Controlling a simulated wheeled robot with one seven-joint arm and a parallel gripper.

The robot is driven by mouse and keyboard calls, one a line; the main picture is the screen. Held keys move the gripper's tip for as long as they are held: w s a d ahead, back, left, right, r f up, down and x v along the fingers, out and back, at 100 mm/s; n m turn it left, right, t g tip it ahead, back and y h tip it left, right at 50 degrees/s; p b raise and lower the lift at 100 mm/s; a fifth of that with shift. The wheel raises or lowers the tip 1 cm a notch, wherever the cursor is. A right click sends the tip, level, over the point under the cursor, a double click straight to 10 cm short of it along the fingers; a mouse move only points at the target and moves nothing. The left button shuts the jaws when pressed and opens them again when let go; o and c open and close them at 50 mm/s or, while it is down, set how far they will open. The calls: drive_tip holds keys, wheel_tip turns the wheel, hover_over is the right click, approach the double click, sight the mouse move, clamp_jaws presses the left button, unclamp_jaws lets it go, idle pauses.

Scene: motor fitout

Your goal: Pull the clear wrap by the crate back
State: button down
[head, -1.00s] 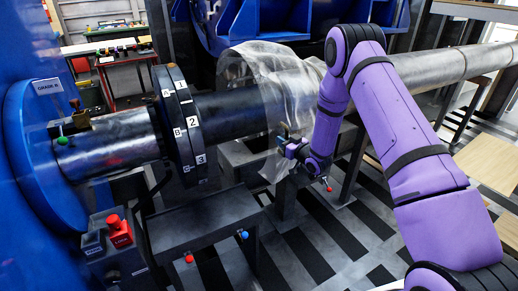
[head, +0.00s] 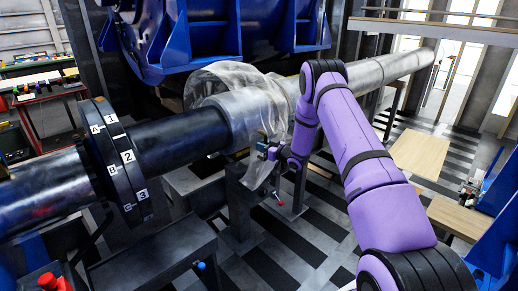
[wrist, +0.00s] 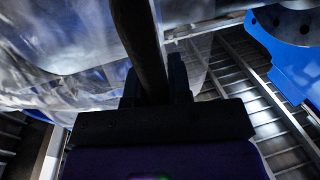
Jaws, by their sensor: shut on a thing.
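The clear wrap (head: 277,118) is a wrinkled see-through sheet. It drapes over the long shaft, bunched behind its top, with a fold hanging down the near side. My gripper (head: 266,151) is at this hanging fold, below the shaft, and shut on it. In the wrist view the wrap (wrist: 70,60) spreads across the left and top, reaching my gripper (wrist: 158,88). The exact pinch is hidden by the dark finger parts. I cannot make out a crate for certain.
The grey shaft (head: 355,86) runs to the upper right, and its dark part (head: 180,138) meets a numbered flange (head: 118,160). A dark bench (head: 150,262) stands in front. A blue machine housing (head: 210,30) is behind. Striped floor (head: 300,240) is open below my arm.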

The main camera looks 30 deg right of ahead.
drive_tip(key=c, duration=1.3)
unclamp_jaws()
drive_tip(key=shift+c, duration=0.2)
drive_tip(key=v, duration=1)
drive_tip(key=shift+s+d, duration=0.2)
drive_tip(key=shift+s, duration=0.15)
drive_tip(key=shift+r, duration=0.1)
